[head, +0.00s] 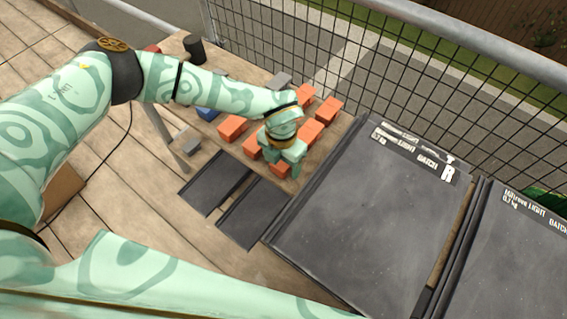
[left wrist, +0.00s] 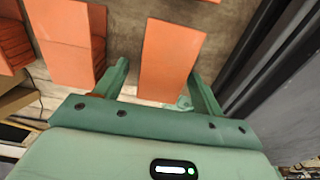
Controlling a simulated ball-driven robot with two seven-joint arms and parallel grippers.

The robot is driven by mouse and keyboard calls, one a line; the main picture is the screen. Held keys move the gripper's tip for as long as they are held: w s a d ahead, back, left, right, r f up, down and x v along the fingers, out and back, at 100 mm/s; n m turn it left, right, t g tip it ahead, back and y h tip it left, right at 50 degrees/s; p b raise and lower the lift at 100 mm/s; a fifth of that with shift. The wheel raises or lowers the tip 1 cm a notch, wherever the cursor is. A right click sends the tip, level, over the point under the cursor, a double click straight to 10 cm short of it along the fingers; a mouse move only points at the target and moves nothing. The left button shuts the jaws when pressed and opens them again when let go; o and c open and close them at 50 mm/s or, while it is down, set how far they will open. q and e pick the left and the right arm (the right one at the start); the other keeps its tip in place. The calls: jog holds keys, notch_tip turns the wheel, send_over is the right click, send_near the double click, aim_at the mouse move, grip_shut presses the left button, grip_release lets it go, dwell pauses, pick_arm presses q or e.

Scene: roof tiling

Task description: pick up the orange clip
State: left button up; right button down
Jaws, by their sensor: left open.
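Several orange clips, like small blocks, lie on the wooden bench, among them one at the left (head: 232,128) and one at the right (head: 328,108) in the head view. My left gripper (head: 283,160) is over the near part of this group, pointing down, and hides some of them. In the left wrist view my left gripper (left wrist: 158,78) is open, with one finger on each side of an orange clip (left wrist: 170,48). Gaps show beside the clip; I cannot tell whether either finger touches it. My right gripper is not in view.
More orange clips (left wrist: 75,40) lie close on the left in the wrist view. Large dark panels (head: 365,215) lie right of the clips, and smaller dark tiles (head: 215,183) lie nearer. A wire mesh fence (head: 380,75) runs behind the bench.

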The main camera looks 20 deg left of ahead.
pick_arm(q)
jog(key=shift+r, duration=0.15)
jog(key=c, duration=1.3)
jog(key=shift+r, duration=0.3)
notch_tip(320, 180, up, 2)
jog(key=shift+r+p, duration=0.2)
jog(key=shift+p, duration=0.4)
jog(key=s+d+r+p, duration=0.1)
jog(key=s+r, duration=0.2)
jog(key=s, duration=0.1)
jog(key=s+r+p, duration=0.2)
jog(key=s+r, duration=0.1)
jog(key=s, duration=0.2)
jog(key=s+d+r+p, duration=0.1)
jog(key=s+r+p, duration=0.1)
jog(key=s+r, duration=0.2)
jog(key=shift+s+d, duration=0.3)
jog(key=shift+s, duration=0.15)
